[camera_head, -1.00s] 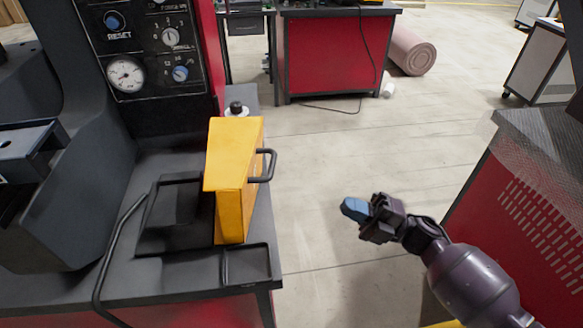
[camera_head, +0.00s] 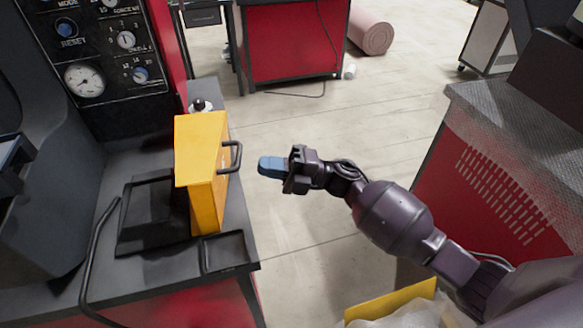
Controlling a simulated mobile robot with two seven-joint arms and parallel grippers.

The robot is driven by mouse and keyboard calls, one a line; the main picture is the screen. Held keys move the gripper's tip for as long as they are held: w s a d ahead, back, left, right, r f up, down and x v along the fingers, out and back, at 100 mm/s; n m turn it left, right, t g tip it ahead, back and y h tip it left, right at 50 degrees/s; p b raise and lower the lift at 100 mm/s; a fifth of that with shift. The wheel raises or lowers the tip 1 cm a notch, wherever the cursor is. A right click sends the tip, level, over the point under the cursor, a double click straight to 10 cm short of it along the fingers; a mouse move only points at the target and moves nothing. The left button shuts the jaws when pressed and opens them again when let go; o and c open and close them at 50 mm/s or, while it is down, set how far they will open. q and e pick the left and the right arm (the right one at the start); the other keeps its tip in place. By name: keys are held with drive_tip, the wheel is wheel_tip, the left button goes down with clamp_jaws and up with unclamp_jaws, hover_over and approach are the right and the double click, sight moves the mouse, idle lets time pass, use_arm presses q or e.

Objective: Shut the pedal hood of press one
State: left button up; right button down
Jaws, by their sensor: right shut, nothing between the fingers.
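The yellow pedal hood (camera_head: 204,165) stands upright, swung open, on the black bench of the press at the left. A dark handle (camera_head: 234,157) sticks out from its right side. A black shallow base (camera_head: 155,212) lies to the left of the raised hood. My right gripper (camera_head: 268,167), with blue fingertips, is shut and empty. It is to the right of the handle, with a small gap between them in the picture, and points left. My left gripper is not in view.
The press control panel (camera_head: 115,45) with gauge and knobs rises behind the hood. A small black tray (camera_head: 225,251) sits at the bench's front corner. A red cabinet (camera_head: 480,185) stands at the right. Open floor (camera_head: 290,225) lies between. A yellow panel (camera_head: 390,302) shows at the bottom.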

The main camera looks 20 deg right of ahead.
drive_tip(key=x, duration=0.3)
drive_tip(key=shift+a, duration=0.1)
drive_tip(key=shift+w+r, duration=0.1)
drive_tip(key=shift+r, duration=0.05)
